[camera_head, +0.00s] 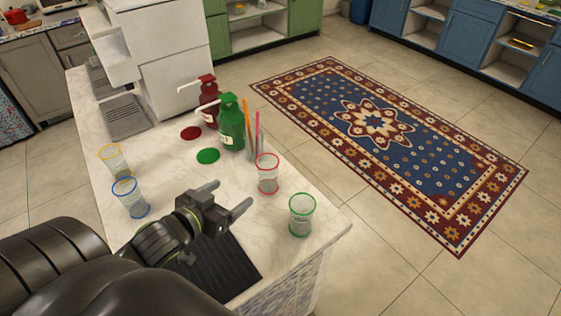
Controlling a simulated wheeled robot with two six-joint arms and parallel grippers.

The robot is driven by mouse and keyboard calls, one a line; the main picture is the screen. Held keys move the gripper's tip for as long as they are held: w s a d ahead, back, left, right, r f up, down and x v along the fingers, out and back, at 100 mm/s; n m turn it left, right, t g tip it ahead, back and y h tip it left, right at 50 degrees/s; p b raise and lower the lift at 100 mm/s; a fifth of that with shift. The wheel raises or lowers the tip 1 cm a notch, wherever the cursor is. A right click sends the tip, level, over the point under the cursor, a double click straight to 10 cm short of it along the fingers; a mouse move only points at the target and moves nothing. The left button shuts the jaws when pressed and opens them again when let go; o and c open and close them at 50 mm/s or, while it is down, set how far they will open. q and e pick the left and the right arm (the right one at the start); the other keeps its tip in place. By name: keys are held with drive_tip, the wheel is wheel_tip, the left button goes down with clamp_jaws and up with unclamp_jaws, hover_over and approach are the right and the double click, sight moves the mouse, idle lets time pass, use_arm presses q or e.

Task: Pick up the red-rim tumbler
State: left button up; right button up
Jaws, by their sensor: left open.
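The red-rim tumbler (268,180) is a clear cup standing upright on the white marble counter, near its right edge. My left gripper (230,194) is open and empty, with its two fingers pointing toward the upper right. The red-rim tumbler stands just beyond the fingers, to the right, and looks apart from them. My right gripper is not in view.
A green-rim tumbler (301,217) stands to the right, near the counter corner. Blue-rim (131,199) and yellow-rim (114,161) tumblers stand at left. Green (231,124) and red (208,103) pump bottles and upright straws (256,130) stand behind. A black ribbed mat (222,265) lies in front.

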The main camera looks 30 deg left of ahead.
use_arm(q)
approach(261, 177)
drive_tip(key=r, duration=0.1)
drive_tip(key=x, duration=0.8)
drive_tip(key=shift+w+a+r+p, duration=0.1)
drive_tip(key=shift+a+p, duration=0.05)
drive_tip(key=shift+p, duration=0.2)
drive_tip(key=x, duration=0.4)
drive_tip(key=shift+d+f+p, duration=0.25)
drive_tip(key=shift+f+p, duration=0.15)
drive_tip(key=shift+w+f, duration=0.3)
drive_tip(key=shift+w, duration=0.15)
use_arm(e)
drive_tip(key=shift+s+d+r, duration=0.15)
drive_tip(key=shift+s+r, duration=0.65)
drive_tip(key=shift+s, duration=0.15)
use_arm(q)
drive_tip(key=c, duration=1.1)
